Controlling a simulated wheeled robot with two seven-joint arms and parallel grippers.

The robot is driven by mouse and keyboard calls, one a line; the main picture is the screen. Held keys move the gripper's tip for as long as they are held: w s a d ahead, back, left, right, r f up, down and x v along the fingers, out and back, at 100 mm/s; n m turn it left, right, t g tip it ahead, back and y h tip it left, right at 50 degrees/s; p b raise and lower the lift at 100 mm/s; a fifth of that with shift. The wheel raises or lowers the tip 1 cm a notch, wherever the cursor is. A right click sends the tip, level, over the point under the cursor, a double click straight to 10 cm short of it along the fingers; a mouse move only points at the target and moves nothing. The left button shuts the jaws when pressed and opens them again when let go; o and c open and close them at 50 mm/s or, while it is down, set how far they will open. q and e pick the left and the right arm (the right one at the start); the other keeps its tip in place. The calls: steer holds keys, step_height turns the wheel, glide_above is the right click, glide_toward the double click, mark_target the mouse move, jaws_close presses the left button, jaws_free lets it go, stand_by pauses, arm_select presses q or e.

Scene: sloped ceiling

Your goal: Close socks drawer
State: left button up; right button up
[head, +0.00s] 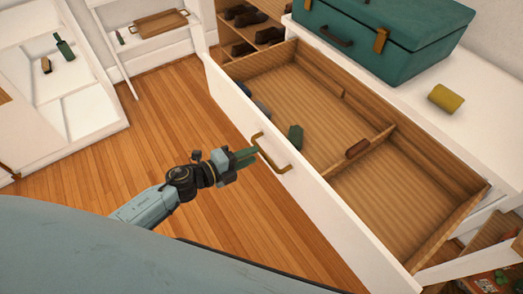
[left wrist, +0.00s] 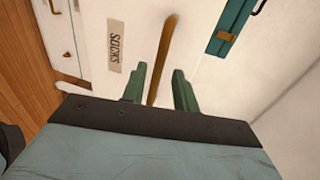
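The socks drawer (head: 345,218) is pulled out, with a white front and a wooden inside. Its brass handle (head: 270,155) is on the front. In the left wrist view, the front carries a "SOCKS" label (left wrist: 115,45), and the handle (left wrist: 163,60) runs between my fingers. My left gripper (head: 247,157) is at the handle, its green fingers open. In the left wrist view, the fingers of my left gripper (left wrist: 159,86) stand apart on either side of the handle with gaps showing. I cannot tell whether they touch it. My right gripper is not in view.
The drawer holds a green roll (head: 295,137) and a brown roll (head: 357,148). A teal case (head: 385,35) and a yellow roll (head: 445,98) are on the white top (head: 410,125). Shoes (head: 243,16) sit on shelves behind. Wooden floor (head: 120,170) is clear at left.

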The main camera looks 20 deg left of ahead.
mark_target(262, 150)
arm_select(q)
steer(key=shift+x, duration=2.4)
jaws_close()
